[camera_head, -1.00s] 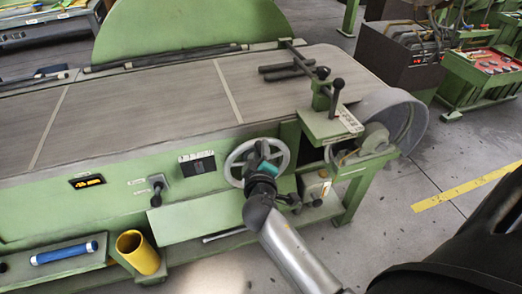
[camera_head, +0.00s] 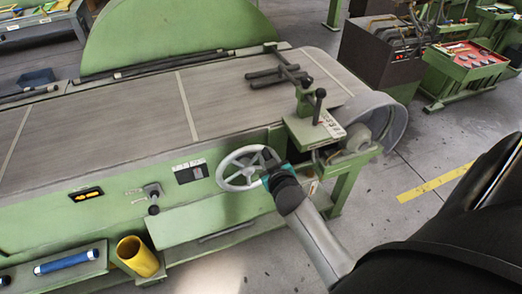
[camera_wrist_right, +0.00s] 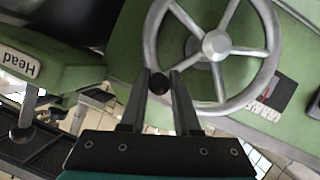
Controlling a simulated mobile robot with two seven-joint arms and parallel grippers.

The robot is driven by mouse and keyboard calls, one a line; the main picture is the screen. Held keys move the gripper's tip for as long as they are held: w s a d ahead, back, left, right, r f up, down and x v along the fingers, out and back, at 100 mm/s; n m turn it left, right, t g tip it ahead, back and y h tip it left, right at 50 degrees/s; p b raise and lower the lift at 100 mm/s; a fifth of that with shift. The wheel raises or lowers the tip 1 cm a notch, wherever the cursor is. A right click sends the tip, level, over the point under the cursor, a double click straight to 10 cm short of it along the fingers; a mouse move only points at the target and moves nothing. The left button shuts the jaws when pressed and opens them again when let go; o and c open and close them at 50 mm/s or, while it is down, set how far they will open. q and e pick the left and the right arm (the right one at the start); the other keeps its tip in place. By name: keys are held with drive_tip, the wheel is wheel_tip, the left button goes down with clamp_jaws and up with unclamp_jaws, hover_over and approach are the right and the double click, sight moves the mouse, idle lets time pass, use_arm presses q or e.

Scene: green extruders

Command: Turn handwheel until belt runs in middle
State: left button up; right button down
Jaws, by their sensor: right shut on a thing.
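The grey handwheel (camera_head: 222,172) is on the front of the green machine, below the belt. In the right wrist view its hub and spokes (camera_wrist_right: 216,45) show clearly. My right gripper (camera_head: 268,163) is at the wheel's right side. In the wrist view its fingers (camera_wrist_right: 160,90) are shut around a round black knob (camera_wrist_right: 158,83) at the wheel's lower left rim. The wide grey belt (camera_head: 145,105), with pale cross seams, runs over a drum (camera_head: 385,118) at the right end. I cannot tell whether it is centred. My left gripper is not in view.
A bracket with black levers (camera_head: 318,100) stands at the belt's right end. A small black lever (camera_head: 153,198) sits left of the wheel. A yellow cup (camera_head: 137,257) and blue roll (camera_head: 66,262) are on the lower shelf. Open floor lies to the right.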

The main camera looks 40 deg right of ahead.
drive_tip(key=shift+s+d+f+m+y+p, duration=0.1)
drive_tip(key=shift+d+f+m+y+p, duration=0.2)
drive_tip(key=shift+d, duration=0.3)
drive_tip(key=shift+s+d+f+m+y+p, duration=0.15)
drive_tip(key=shift+d+m+y+p, duration=0.1)
drive_tip(key=shift+d+m, duration=0.25)
drive_tip(key=shift+w+d+f, duration=0.1)
drive_tip(key=c, duration=0.7)
unclamp_jaws()
drive_tip(key=shift+f, duration=0.2)
drive_tip(key=p+v, duration=0.3)
drive_tip(key=v, duration=1.2)
